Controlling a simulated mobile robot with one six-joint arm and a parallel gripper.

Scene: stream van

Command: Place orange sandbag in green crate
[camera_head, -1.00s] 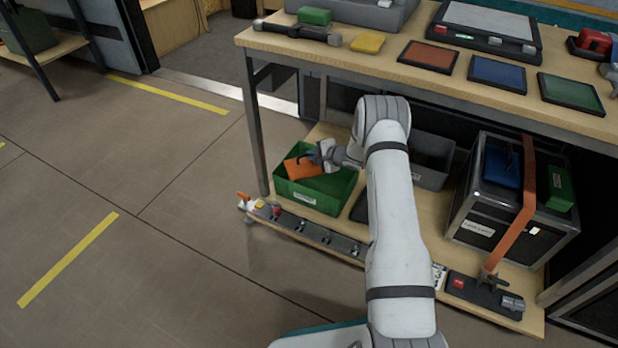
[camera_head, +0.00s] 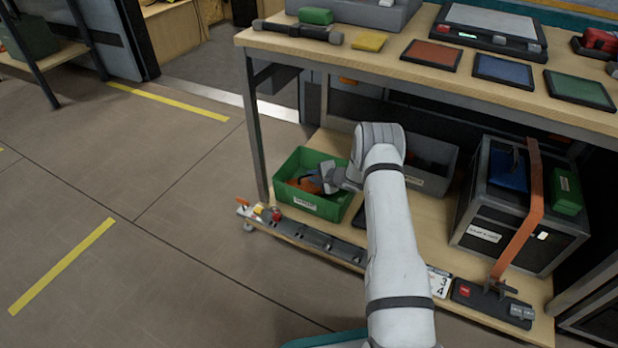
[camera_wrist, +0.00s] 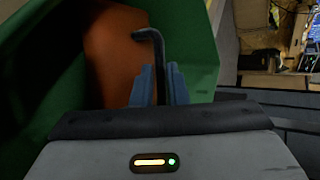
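The orange sandbag (camera_head: 305,185) is down inside the green crate (camera_head: 326,211), low between its walls. My gripper (camera_head: 324,180) reaches into the crate from the right and partly hides the bag. In the wrist view the two blue-grey fingers (camera_wrist: 160,88) stand close together around the bag's dark bent handle (camera_wrist: 157,45). The sandbag's orange side (camera_wrist: 113,55) shows beyond the fingers, with green crate walls (camera_wrist: 195,35) on both sides. Whether the bag rests on the crate floor is hidden.
The crate stands on the lower shelf, under the tabletop (camera_head: 385,62). A grey bin (camera_head: 428,183) is to its right, and a black case with an orange strap (camera_head: 535,190) stands farther right. A dark rail with small items (camera_head: 305,235) runs along the shelf's front edge.

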